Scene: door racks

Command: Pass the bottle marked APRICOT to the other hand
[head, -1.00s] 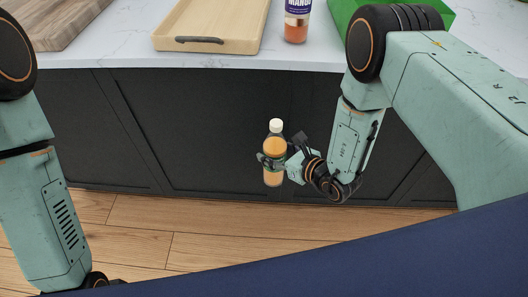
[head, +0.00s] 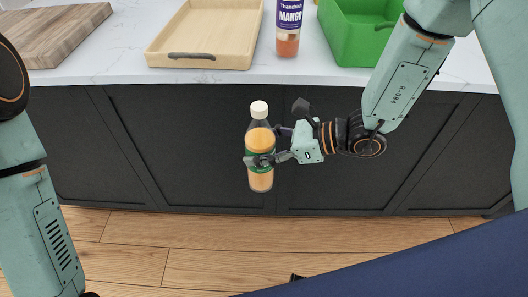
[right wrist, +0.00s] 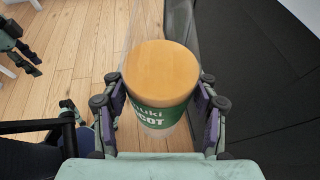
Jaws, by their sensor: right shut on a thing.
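The bottle marked APRICOT (head: 260,142) has a white cap, orange contents and a green label. It is upright in the air in front of the dark cabinet. My right gripper (head: 262,160) is shut around its middle from the right. In the right wrist view the bottle (right wrist: 162,85) sits between both fingers, with the label end "COT" readable. My left arm comes in at the left of the head view, its gripper mostly out of that picture. My left gripper (right wrist: 32,63) shows at the upper left of the right wrist view, fingers apart and empty, away from the bottle.
On the white counter (head: 120,62) stand a wooden board (head: 58,35), a wooden tray (head: 205,30), a bottle marked MANGO (head: 288,30) and a green crate (head: 355,35). The dark cabinet front (head: 190,140) lies behind the bottle. The space left of the bottle is free.

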